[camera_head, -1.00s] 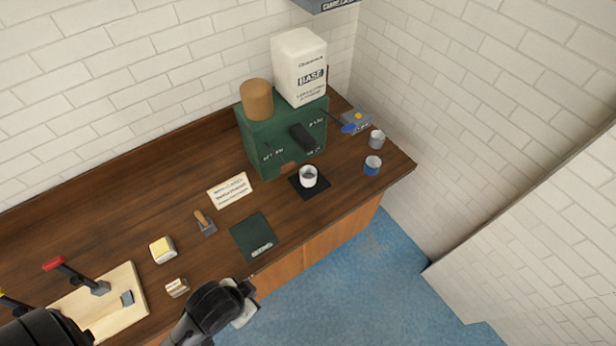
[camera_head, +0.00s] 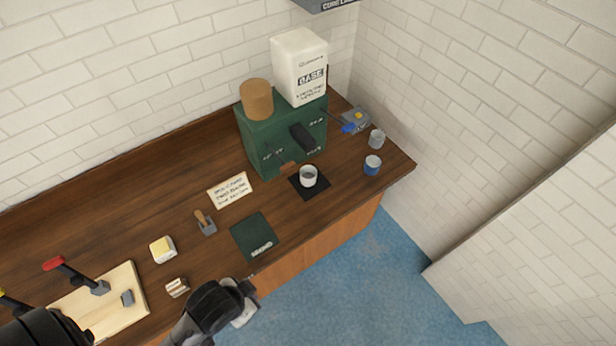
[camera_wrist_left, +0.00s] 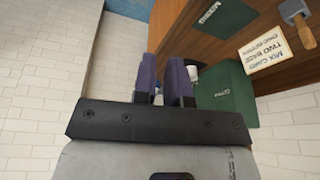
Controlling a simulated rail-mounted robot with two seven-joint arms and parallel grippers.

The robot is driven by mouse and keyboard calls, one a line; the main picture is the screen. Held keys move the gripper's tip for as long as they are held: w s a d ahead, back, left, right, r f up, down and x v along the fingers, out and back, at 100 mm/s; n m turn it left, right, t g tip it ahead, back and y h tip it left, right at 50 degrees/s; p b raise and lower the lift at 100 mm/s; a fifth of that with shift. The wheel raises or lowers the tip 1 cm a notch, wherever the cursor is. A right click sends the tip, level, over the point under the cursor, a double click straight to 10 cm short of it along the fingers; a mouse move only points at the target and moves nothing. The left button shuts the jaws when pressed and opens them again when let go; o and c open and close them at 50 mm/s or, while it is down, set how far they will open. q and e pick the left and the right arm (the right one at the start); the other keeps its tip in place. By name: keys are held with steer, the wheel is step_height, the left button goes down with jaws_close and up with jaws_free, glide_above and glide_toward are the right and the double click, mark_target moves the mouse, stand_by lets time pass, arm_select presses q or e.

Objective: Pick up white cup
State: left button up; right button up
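The white cup (camera_head: 308,178) stands upright on a black square pad (camera_head: 312,191) in front of the green box. It has a dark grey inside. In the left wrist view the white cup (camera_wrist_left: 193,72) shows partly, just right of the fingers, and one finger hides part of it. My left gripper (camera_wrist_left: 160,90) is open and empty, with a gap between its two dark fingers. My right gripper is not in view.
A green box (camera_head: 285,135) carries a white BASE container (camera_head: 299,68) and a brown cylinder (camera_head: 257,99). A blue-and-white cup (camera_head: 372,165) and a grey cup (camera_head: 376,139) stand at right. A green mat (camera_head: 254,236), a card (camera_head: 230,190) and small blocks lie on the wooden counter.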

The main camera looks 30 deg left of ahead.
arm_select(q)
steer(key=o, duration=1.6)
